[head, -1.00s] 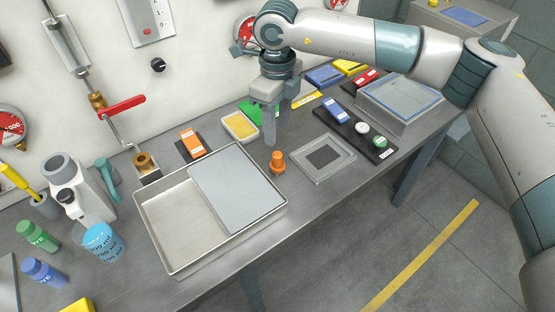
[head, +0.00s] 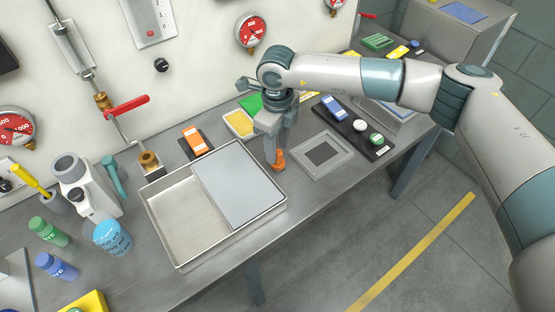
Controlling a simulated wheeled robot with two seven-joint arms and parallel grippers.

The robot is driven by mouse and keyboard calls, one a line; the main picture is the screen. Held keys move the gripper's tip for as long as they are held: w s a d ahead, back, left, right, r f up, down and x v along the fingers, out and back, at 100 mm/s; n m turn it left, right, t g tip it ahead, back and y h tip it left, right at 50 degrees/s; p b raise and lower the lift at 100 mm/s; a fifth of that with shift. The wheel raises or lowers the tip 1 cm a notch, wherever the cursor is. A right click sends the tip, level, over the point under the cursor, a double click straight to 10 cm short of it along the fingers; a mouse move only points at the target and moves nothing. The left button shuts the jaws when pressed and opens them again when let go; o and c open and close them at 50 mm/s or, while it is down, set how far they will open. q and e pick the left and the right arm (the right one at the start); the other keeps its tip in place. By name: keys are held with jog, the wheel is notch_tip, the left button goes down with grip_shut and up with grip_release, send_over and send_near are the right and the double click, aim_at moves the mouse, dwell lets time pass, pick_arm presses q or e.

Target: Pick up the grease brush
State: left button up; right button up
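A yellow-handled tool (head: 32,179), which could be the grease brush, stands tilted in a grey cup (head: 54,203) at the far left. Its lower end is hidden in the cup. My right gripper (head: 274,158) points down at an orange knob-like piece (head: 279,163) on the bench, just right of the metal tray. The fingers cover part of that piece, and I cannot tell whether they are shut on it. The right gripper is far from the yellow-handled tool. My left gripper is not in view.
A metal tray (head: 172,261) with a grey plate (head: 237,185) fills the bench middle. Left are a blue cup (head: 110,238), a green bottle (head: 48,231) and a blue bottle (head: 57,266). Right are a square frame (head: 322,155) and a black strip (head: 350,124) with small parts.

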aim_at(278, 159)
jog(key=shift+s+f+p, duration=0.1)
jog(key=shift+f+p, duration=0.35)
jog(key=shift+p, duration=0.2)
notch_tip(278, 159, down, 3)
jog(key=shift+r+p, duration=0.1)
jog(key=shift+p, duration=0.85)
jog(key=shift+f, duration=0.6)
jog(key=c, duration=0.8)
